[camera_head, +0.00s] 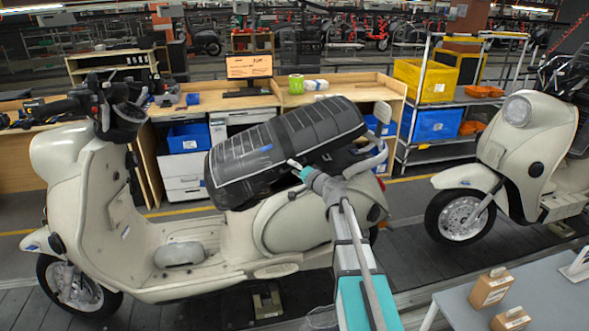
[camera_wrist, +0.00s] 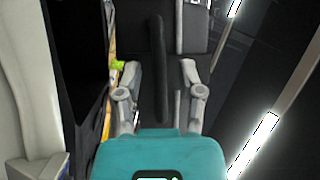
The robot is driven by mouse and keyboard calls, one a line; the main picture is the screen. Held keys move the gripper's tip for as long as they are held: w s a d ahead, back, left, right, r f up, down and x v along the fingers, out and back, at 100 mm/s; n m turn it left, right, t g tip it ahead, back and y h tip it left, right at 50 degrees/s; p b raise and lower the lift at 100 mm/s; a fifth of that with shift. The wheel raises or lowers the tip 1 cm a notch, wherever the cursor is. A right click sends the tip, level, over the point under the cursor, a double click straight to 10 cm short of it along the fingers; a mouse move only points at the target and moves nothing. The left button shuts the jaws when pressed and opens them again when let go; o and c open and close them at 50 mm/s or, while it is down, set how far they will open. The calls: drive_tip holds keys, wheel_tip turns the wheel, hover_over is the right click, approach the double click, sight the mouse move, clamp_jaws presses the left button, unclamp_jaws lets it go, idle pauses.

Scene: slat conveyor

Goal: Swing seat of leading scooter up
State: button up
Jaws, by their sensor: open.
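The leading scooter (camera_head: 110,195) is cream-coloured and stands at the left in the head view, facing left. Its black seat (camera_head: 270,150) is tilted up, with the rear end raised clear of the body and the front end low. My gripper (camera_head: 300,170) is beside the seat's near lower edge, partly overlapping it in the head view. In the wrist view its two fingers (camera_wrist: 160,72) are apart, with nothing clearly held between them. A large dark surface, probably the seat (camera_wrist: 75,60), lies left of the fingers. I cannot tell whether they touch it.
A second cream scooter (camera_head: 515,150) stands behind at the right. A grey table (camera_head: 540,295) with small brown boxes (camera_head: 490,288) is at the lower right. Wooden workbenches (camera_head: 340,82) and a shelf rack with a yellow bin (camera_head: 425,80) stand beyond the conveyor.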

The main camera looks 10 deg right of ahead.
clamp_jaws()
drive_tip(key=shift+r, duration=0.2)
idle(0.3)
